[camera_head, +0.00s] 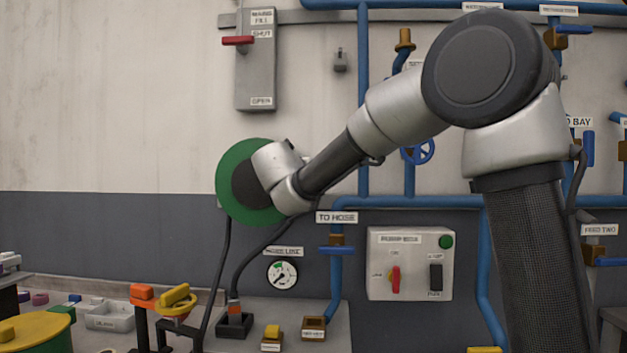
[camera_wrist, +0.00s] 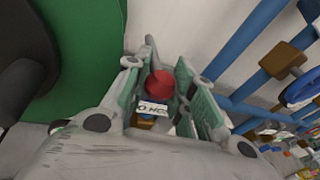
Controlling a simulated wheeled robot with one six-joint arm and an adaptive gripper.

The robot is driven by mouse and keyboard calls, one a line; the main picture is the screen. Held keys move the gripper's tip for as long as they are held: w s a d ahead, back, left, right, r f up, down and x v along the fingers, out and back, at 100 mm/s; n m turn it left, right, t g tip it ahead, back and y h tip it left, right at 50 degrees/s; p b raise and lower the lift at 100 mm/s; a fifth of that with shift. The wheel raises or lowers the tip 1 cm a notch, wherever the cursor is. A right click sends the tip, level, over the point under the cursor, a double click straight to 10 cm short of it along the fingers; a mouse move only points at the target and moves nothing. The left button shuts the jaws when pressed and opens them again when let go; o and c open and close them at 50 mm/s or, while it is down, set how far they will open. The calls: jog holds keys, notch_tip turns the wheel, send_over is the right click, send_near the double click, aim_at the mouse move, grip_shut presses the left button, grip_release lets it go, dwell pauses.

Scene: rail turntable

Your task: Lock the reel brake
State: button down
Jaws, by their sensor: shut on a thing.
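The green reel (camera_head: 228,193) with a dark hub is on the wall in the head view, partly covered by the end of my arm. The reel's green face (camera_wrist: 85,70) fills the left of the wrist view. My gripper (camera_wrist: 164,72) is beside the reel, with a red round knob (camera_wrist: 160,84) between its two fingers. The fingers are shut on this knob. Its stem or lever is hidden, so I cannot tell the brake's position. In the head view my fingers and the knob are hidden behind my wrist.
Blue pipes (camera_head: 363,100) run along the wall right of the reel. A TO HOSE label (camera_head: 336,217) and a panel with a red switch (camera_head: 409,264) are below right. A grey lever box (camera_head: 256,75) hangs above.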

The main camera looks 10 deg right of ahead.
jog(key=shift+r, duration=0.35)
jog(key=c, duration=1.5)
grip_release()
jog(key=shift+c, duration=0.2)
jog(key=shift+o, duration=0.5)
jog(key=shift+f, duration=0.15)
jog(key=v, duration=1.2)
jog(key=shift+f, duration=0.1)
